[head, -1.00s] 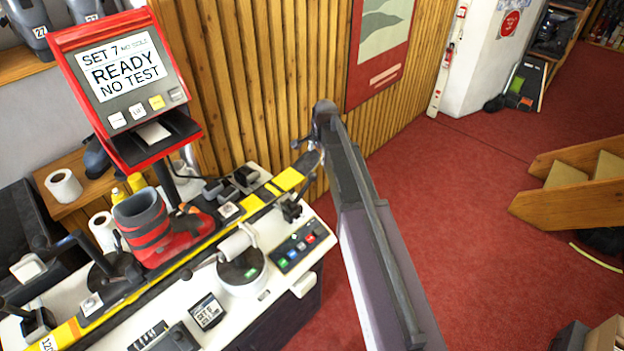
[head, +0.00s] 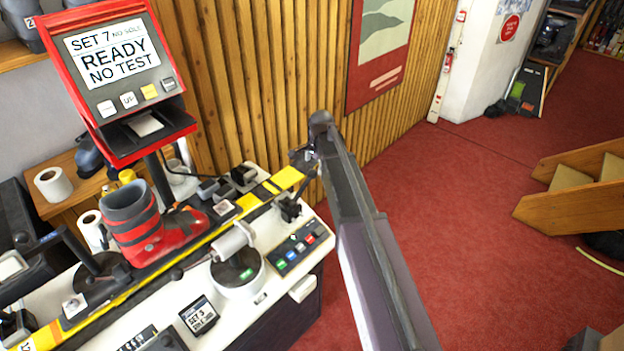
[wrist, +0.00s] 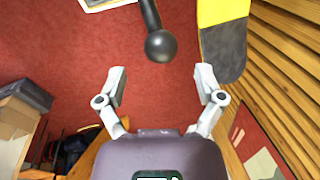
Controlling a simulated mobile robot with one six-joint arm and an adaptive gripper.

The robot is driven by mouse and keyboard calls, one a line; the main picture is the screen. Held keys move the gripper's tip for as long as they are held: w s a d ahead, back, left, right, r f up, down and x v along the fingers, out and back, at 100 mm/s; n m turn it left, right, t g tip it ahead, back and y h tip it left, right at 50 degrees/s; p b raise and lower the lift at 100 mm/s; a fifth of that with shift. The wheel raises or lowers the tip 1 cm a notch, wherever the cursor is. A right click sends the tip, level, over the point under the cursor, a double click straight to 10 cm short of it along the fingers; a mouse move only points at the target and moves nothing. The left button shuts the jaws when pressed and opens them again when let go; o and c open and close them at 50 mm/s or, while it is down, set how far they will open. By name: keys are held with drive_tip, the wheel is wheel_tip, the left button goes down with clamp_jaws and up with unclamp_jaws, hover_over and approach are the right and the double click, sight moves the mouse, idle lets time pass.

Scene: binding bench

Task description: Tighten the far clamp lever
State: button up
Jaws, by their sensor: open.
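The far clamp lever is a black rod with a round knob (wrist: 160,46) in the wrist view, just beyond my fingertips and centred between them. My gripper (wrist: 161,74) is open and empty, with its fingers spread wide and apart from the knob. In the head view my gripper (head: 304,158) is by the ski's far tip, and the far clamp (head: 290,209) shows as a small black shape below it. The yellow and black ski (head: 228,224) lies along the bench; its dark tip (wrist: 224,50) is right of the knob in the wrist view.
A red and grey boot (head: 134,222) stands on the ski. A red screen unit (head: 116,70) reading READY NO TEST rises behind it. A button panel (head: 300,247) and a round white device (head: 238,274) are on the bench's near side. The slatted wall (head: 250,80) is close behind the ski tip.

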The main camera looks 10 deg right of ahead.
sight(313, 171)
drive_tip(key=shift+w+a+f+b, duration=0.1)
drive_tip(key=shift+w+f+b, duration=0.15)
drive_tip(key=shift+f+b, duration=0.95)
drive_tip(key=shift+w+a+f+b, duration=0.1)
drive_tip(key=shift+w+f+b, duration=0.1)
drive_tip(key=shift+f+b, duration=1)
drive_tip(key=shift+f, duration=0.15)
drive_tip(key=shift+c, duration=0.2)
clamp_jaws()
